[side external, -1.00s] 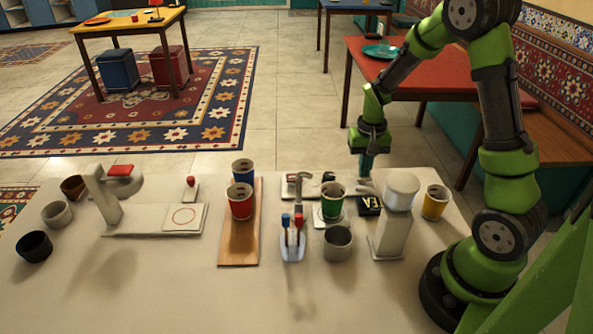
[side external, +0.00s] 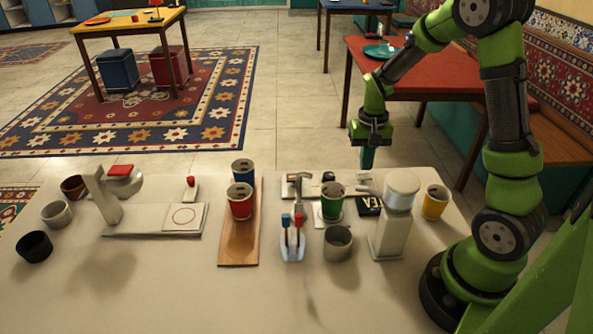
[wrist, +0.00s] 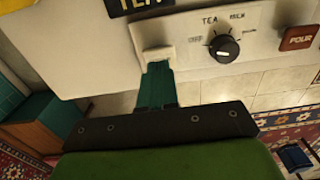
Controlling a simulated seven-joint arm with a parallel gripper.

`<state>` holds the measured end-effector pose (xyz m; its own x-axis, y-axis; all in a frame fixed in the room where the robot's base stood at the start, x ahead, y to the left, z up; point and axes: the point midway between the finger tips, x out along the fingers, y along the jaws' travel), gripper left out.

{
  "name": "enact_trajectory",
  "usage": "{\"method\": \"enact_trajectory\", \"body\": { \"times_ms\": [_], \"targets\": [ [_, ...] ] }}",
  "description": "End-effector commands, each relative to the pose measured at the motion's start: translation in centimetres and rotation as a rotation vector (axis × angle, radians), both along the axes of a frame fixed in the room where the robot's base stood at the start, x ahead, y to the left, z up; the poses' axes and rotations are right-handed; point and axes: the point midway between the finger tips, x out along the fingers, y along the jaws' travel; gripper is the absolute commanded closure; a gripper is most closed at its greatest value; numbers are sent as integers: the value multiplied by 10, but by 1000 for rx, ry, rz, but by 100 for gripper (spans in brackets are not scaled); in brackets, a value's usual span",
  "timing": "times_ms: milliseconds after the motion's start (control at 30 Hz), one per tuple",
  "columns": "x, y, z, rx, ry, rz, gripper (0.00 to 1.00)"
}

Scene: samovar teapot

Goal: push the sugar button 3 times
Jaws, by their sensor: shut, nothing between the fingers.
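A small pale rectangular button (wrist: 158,55) sits on the white panel in the wrist view, beside the black knob; I see no readable sugar label on it. My gripper (side external: 367,160) is shut and empty, pointing down over the far edge of the table, behind the black TEA box (side external: 370,205). In the wrist view the teal fingertips (wrist: 158,72) appear right at the near edge of the pale button. In the side view the tip is a little above the panel, apparently apart from it.
The white panel (wrist: 255,70) also carries a black knob (wrist: 224,47) and a red POUR button (wrist: 299,38). A white dispenser column (side external: 390,238), a green cup (side external: 332,205) and a yellow cup (side external: 434,205) stand nearby.

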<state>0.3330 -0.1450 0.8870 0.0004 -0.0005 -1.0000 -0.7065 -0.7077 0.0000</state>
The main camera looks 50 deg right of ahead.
Motion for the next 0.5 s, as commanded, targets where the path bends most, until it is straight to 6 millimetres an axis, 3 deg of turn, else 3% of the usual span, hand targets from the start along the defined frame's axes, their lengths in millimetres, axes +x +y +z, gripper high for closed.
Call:
{"method": "enact_trajectory", "body": {
  "times_ms": [500],
  "targets": [
    [0, 0, -4, 1, 1, -2, 100]
  ]
}}
